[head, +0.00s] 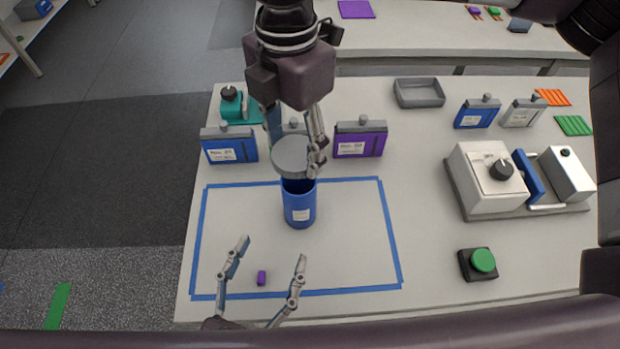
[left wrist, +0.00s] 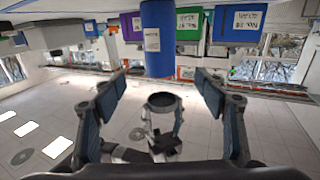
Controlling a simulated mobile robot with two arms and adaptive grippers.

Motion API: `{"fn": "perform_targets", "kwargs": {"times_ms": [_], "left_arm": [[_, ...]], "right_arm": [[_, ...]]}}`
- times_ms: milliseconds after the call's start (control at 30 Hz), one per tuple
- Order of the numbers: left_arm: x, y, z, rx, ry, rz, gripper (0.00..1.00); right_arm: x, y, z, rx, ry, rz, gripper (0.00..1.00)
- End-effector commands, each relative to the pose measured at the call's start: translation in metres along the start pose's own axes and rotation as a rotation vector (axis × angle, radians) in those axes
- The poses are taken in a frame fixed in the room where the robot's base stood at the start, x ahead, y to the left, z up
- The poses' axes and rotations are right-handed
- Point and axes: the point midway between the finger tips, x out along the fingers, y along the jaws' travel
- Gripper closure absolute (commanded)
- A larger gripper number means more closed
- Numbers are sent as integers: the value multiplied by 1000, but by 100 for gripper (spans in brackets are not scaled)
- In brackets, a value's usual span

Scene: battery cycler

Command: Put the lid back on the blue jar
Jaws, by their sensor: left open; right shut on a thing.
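The blue jar (head: 299,206) stands upright and open-topped inside the blue tape outline; it also shows upside down in the left wrist view (left wrist: 158,42). My right gripper (head: 296,142) reaches down from the top and is shut on the round grey lid (head: 291,158). The lid is over the jar's mouth. In the left wrist view the lid (left wrist: 164,103) appears apart from the jar, with a gap between them. My left gripper (head: 272,253) is open and empty, in front of the jar; its fingers frame the jar in the left wrist view (left wrist: 160,90).
A small purple piece (head: 262,278) shows between my left fingers. Blue (head: 230,150) and purple (head: 360,140) boxes stand behind the jar. A white device (head: 488,180) and green button (head: 483,260) are at right. The taped area right of the jar is clear.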

Motion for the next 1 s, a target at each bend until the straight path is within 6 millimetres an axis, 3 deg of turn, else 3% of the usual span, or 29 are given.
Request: {"fn": "perform_targets", "kwargs": {"times_ms": [567,1000], "left_arm": [[5,0,1,-1,-1,1,34],[61,0,-1,3,3,1,34]], "right_arm": [[0,0,0,-3,0,0,61],[0,0,0,-3,0,0,61]]}}
